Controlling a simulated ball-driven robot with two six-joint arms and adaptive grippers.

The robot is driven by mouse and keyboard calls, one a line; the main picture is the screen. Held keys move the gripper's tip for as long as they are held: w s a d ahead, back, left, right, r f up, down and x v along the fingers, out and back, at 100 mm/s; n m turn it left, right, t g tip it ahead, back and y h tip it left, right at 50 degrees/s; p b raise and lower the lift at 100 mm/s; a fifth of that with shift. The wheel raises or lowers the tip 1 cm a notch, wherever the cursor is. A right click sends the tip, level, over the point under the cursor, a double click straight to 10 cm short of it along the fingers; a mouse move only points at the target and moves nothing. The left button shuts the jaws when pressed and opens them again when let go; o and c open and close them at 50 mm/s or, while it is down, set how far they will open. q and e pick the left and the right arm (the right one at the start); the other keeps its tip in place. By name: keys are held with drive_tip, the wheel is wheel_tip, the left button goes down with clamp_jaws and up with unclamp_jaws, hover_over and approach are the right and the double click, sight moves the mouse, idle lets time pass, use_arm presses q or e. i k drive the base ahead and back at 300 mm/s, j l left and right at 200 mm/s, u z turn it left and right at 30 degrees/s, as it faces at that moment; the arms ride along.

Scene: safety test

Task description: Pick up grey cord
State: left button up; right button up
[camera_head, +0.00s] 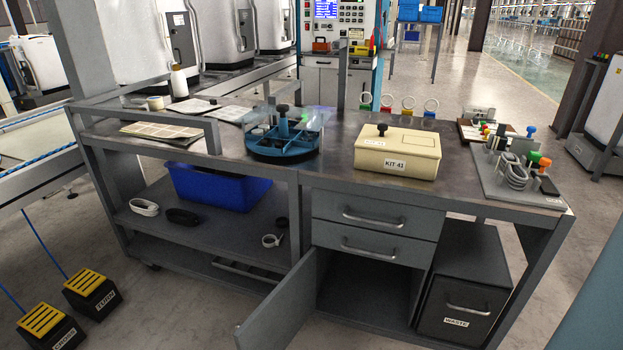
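A grey coiled cord (514,172) lies on a grey board (548,201) at the right end of the workbench, among small coloured-knob parts. On the lower shelf at the left are a white coiled cord (144,207) and a black coiled cord (183,217). A small pale loop with a clip (271,240) lies further right on that shelf. Neither of my grippers is in view.
The workbench (330,175) carries a round blue tray (283,143) and a cream KIT 41 box (397,152). A blue bin (219,187) sits on the lower shelf. A cabinet door (280,312) stands open at the front, left of the WASTE bin (463,290).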

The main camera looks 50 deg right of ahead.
sight(519, 177)
drive_tip(key=i+z, duration=0.1)
drive_tip(key=z, duration=0.4)
drive_tip(key=i+j+z, duration=0.1)
drive_tip(key=z, duration=0.4)
drive_tip(key=j+z, duration=0.15)
drive_tip(key=z, duration=0.35)
drive_tip(key=i+j+z, duration=0.1)
drive_tip(key=z, duration=0.35)
drive_tip(key=j+z, duration=0.2)
drive_tip(key=z, duration=0.3)
drive_tip(key=j+z, duration=0.3)
drive_tip(key=j, duration=0.2)
drive_tip(key=k+j+z, duration=0.25)
drive_tip(key=j, duration=0.2)
drive_tip(key=j+z, duration=0.3)
drive_tip(key=j, duration=0.65)
drive_tip(key=k+j, duration=0.1)
drive_tip(key=j, duration=0.35)
drive_tip(key=i, duration=0.15)
